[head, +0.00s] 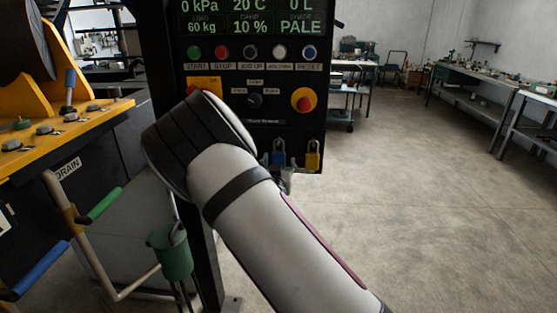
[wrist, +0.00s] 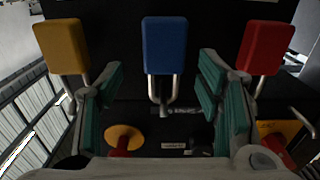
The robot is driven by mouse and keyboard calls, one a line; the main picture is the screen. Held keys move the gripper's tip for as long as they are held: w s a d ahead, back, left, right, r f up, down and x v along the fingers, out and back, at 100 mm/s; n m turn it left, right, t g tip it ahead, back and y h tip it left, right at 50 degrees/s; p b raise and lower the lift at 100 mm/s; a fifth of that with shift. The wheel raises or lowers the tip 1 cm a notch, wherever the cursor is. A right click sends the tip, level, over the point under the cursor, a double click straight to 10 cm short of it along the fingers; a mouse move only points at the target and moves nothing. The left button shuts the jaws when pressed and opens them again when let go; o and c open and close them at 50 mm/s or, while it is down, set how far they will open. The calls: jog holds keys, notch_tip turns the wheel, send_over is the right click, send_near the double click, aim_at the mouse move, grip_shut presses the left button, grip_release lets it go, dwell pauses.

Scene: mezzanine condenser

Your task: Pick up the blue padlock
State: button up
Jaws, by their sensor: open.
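The blue padlock (wrist: 165,45) hangs by its metal shackle near the top middle of the wrist view. It also shows in the head view (head: 278,158), low on the black control panel, partly hidden by my arm. My gripper (wrist: 161,82) is open, with one teal-padded finger on each side of the blue padlock's line. The shackle shows in the gap between the fingers, and the body is around the fingertips. I see a gap on both sides and no clear contact. In the head view my arm hides most of the gripper.
A yellow padlock (wrist: 63,46) and a red padlock (wrist: 264,47) flank the blue one, close outside the fingers. The control panel (head: 290,133) carries buttons and a red emergency knob (head: 304,98). A yellow-topped machine (head: 85,125) stands left. Open floor (head: 440,210) lies right.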

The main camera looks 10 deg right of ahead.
aim_at(278, 157)
jog(key=shift+a+x, duration=0.1)
jog(key=shift+x, duration=1.25)
jog(key=shift+a+x, duration=0.15)
jog(key=shift+x, duration=1.2)
jog(key=shift+w+r, duration=0.1)
jog(key=shift+r, duration=0.05)
jog(key=c, duration=1.3)
